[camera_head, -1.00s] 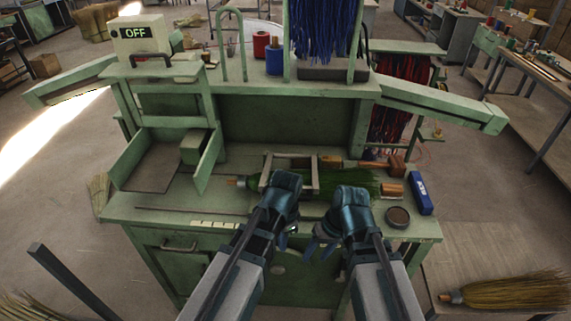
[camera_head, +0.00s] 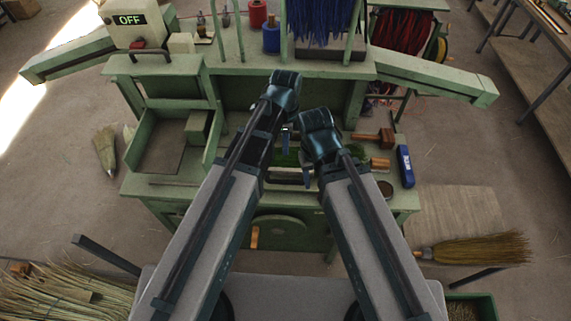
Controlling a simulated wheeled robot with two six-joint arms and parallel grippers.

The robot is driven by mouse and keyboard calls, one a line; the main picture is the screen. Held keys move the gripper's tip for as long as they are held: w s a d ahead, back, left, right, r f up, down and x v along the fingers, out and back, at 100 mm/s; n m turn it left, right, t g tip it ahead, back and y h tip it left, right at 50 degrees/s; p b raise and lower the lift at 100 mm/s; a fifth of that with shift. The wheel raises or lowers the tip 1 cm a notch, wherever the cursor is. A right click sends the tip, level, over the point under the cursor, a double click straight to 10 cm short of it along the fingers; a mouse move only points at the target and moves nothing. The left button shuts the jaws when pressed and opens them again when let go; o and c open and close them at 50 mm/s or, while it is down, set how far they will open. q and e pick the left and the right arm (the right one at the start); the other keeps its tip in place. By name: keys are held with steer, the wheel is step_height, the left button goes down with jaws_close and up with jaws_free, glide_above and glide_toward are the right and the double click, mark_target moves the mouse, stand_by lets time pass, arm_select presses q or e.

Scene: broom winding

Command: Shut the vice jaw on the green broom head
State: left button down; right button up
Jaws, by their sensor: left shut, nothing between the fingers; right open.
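The green broom head (camera_head: 287,158) lies on the green workbench. Only a patch of its bristles shows between and below my grippers; the rest is hidden by my arms. A pale bar of the vice (camera_head: 288,176) shows in front of the bristles. The rest of the vice is hidden, so I cannot tell how its jaw stands. My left gripper (camera_head: 286,135) is shut and empty, pointing down above the bristles. My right gripper (camera_head: 308,172) is open, lower and to the right, close to the vice bar; I cannot tell whether it touches.
A wooden mallet (camera_head: 375,138), a wooden block (camera_head: 380,163) and a blue box (camera_head: 405,166) lie on the bench at right. An open green bin (camera_head: 147,140) stands at left. Blue fibres (camera_head: 322,22) hang behind. A straw broom (camera_head: 475,250) lies at right.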

mark_target(286, 181)
arm_select(q)
steer(key=shift+s+f, duration=0.1)
steer(key=shift+f, duration=0.05)
steer(key=f+b, duration=0.4)
steer(key=s+f+b, duration=0.1)
steer(key=f+b, duration=0.9)
steer(key=shift+s, duration=0.15)
steer(key=shift+r, duration=0.1)
